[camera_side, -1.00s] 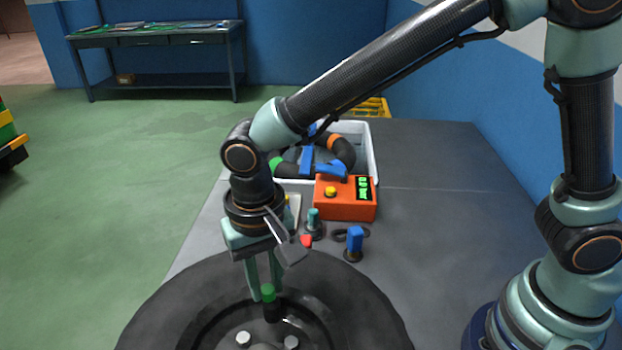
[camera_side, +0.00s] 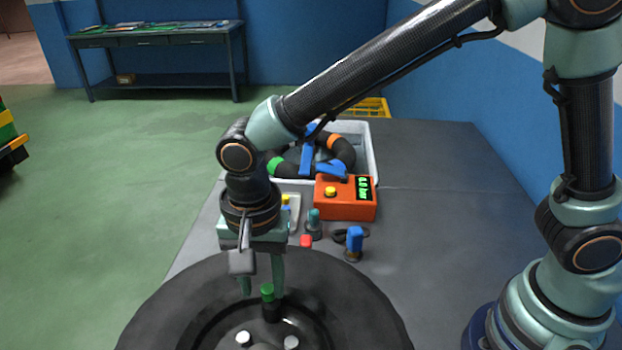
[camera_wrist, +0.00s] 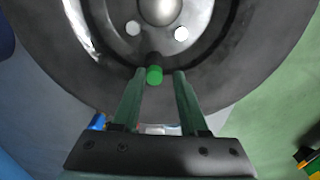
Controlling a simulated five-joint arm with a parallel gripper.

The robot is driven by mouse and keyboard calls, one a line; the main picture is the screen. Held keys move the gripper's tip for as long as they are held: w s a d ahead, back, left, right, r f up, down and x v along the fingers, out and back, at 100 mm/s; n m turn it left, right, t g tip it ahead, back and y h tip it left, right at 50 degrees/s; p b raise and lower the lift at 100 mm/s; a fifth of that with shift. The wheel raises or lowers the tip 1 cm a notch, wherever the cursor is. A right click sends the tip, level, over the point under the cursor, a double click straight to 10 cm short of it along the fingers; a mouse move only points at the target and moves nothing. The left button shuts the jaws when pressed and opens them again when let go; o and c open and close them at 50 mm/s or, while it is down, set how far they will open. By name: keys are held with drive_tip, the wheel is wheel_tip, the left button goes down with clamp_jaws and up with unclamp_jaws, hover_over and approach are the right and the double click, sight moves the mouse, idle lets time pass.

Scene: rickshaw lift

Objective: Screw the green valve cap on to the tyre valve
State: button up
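The green valve cap (camera_side: 267,291) sits on top of the dark tyre valve (camera_side: 272,312), which stands up from the tyre wheel (camera_side: 190,310). In the wrist view the cap (camera_wrist: 154,75) is between the fingertips, with the dark valve (camera_wrist: 153,58) just beyond it. My gripper (camera_side: 261,286) is open around the cap. In the wrist view a gap shows between the cap and each finger of my gripper (camera_wrist: 159,73). How far the cap is threaded cannot be seen.
An orange box with a display (camera_side: 345,199) stands behind the tyre. Near it are a blue-topped piece (camera_side: 354,242), a teal-topped piece (camera_side: 313,222) and a red piece (camera_side: 306,241). A white crate (camera_side: 372,150) holds dark hoses.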

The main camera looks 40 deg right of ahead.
drive_tip(key=n, duration=0.4)
drive_tip(key=shift+n, duration=0.3)
drive_tip(key=n, duration=0.4)
drive_tip(key=shift+d+n, duration=0.1)
drive_tip(key=shift+n, duration=0.3)
drive_tip(key=n, duration=0.3)
drive_tip(key=shift+f+n, duration=0.1)
drive_tip(key=shift+n, duration=0.3)
drive_tip(key=n, duration=0.5)
clamp_jaws()
